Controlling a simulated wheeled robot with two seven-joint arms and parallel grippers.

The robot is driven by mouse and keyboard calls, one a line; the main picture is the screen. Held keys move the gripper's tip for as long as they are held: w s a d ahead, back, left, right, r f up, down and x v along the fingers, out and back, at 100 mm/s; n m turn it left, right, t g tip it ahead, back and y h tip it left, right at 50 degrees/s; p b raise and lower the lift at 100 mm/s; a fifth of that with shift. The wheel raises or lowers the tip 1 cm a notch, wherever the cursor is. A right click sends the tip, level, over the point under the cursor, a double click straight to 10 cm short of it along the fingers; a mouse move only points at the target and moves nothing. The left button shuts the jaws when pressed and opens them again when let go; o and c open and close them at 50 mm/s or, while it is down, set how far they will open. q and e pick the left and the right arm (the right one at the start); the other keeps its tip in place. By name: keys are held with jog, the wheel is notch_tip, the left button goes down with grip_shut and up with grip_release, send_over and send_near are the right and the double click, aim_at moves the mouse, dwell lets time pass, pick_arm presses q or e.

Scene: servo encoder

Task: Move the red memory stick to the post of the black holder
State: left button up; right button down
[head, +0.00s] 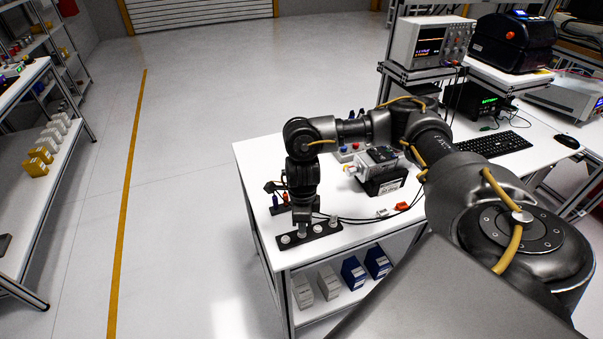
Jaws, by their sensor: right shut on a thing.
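The black holder (322,235) is a dark strip with several pale round posts, lying near the table's front left corner. My right gripper (302,222) points straight down over it, shut on a small pale piece at one of the posts. The fingers hide most of that piece, so I cannot tell what it is. A small orange-red piece (403,206) lies flat on the table, apart from the gripper. It may be the red memory stick, but it is too small to be sure. My left gripper is not in view.
A second dark rack (278,210) with small coloured pieces stands just behind the holder. A grey and black device (382,179) with cables stands to the right, and a small white piece (382,213) lies in front of it. The table's left edge is close to the holder.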

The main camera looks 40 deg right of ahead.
jog(key=shift+f, duration=0.3)
dwell(0.5)
jog(key=c, duration=1.3)
grip_release()
notch_tip(320, 180, up, 11)
jog(key=shift+f, duration=0.1)
